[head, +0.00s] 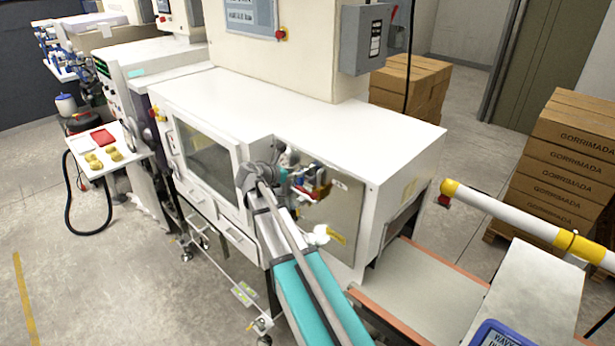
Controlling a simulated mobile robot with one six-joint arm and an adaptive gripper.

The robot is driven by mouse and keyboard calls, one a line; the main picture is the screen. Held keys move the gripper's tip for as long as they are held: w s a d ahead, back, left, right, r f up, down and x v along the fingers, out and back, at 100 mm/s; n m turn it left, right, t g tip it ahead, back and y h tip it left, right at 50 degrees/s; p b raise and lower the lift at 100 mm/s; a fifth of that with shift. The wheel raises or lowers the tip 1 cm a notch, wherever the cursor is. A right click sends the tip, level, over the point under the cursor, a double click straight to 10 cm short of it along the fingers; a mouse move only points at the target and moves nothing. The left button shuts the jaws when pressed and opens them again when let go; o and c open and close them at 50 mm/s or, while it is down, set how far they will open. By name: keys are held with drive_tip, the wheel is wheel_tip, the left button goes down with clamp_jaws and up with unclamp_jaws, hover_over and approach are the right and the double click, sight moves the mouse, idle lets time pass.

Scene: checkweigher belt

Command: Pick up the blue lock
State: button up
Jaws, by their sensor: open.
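A small cluster of coloured items (316,190), with red and some blue-green showing, is on the front panel of the white machine (320,115), just right of my arm's end. I cannot pick out the blue lock for certain in it; it is too small or partly hidden. My gripper (296,180) is at the far end of my arm, in front of that panel and close to the cluster. It is open, and I see nothing held in it. Whether it touches anything there is unclear.
The machine's windowed door (205,148) is left of my arm. A grey conveyor belt (425,290) runs out at the lower right, below a white and yellow post (510,217). Stacked cartons (565,150) stand at the right. A small side table (105,150) stands left; open floor lies lower left.

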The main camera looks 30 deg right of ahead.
sight(303, 169)
drive_tip(key=shift+b+x, duration=0.65)
drive_tip(key=shift+x, duration=1.65)
drive_tip(key=shift+r, duration=0.15)
clamp_jaws()
